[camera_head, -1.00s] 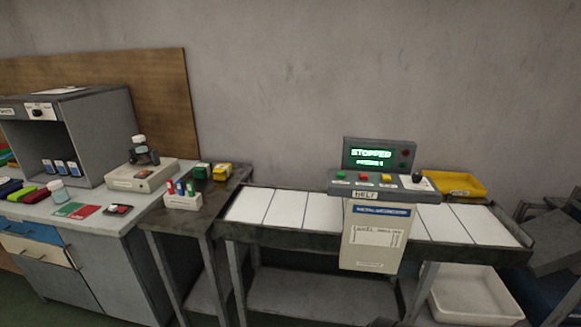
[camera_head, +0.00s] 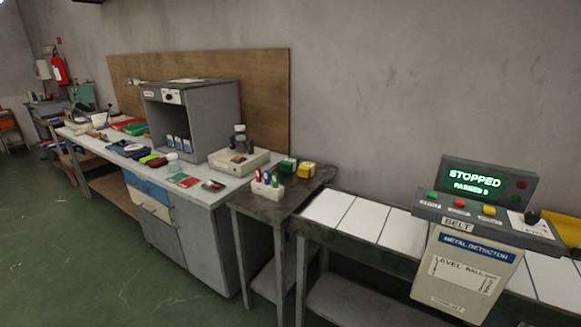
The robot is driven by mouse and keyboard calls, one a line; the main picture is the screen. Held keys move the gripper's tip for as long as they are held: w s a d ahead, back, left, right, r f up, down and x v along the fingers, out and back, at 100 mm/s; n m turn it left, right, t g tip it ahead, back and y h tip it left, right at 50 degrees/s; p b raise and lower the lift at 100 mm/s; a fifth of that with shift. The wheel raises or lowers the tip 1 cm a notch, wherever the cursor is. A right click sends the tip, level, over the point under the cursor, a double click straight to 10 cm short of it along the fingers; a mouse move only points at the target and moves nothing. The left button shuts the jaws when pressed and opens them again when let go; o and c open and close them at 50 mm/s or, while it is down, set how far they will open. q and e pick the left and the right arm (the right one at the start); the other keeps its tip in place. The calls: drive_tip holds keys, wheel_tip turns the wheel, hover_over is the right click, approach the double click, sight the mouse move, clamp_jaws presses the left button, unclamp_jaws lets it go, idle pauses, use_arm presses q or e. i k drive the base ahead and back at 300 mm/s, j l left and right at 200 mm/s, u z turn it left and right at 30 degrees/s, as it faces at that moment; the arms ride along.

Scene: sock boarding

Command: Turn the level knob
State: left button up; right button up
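The metal detector (camera_head: 466,262) stands over the belt at the right, with a sloped control panel (camera_head: 470,216). Its green screen (camera_head: 474,183) reads STOPPED and PASSED 0. A black knob (camera_head: 532,217) sits at the panel's right end, beside a small white card. Another black knob (camera_head: 169,97) is on the white plate of the grey open-fronted cabinet (camera_head: 215,110) at the left. I cannot read a level label at either knob. A paper on the detector's front seems to begin with LEVEL. Neither of my grippers is in view.
The panel also carries green, red and yellow buttons (camera_head: 489,210). The white belt (camera_head: 362,219) runs beneath the detector. A small side table (camera_head: 290,205) joins it to the cluttered workbench (camera_head: 215,194). Green floor (camera_head: 80,265) is open at the left front.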

sight(531, 218)
drive_tip(key=z, duration=1.25)
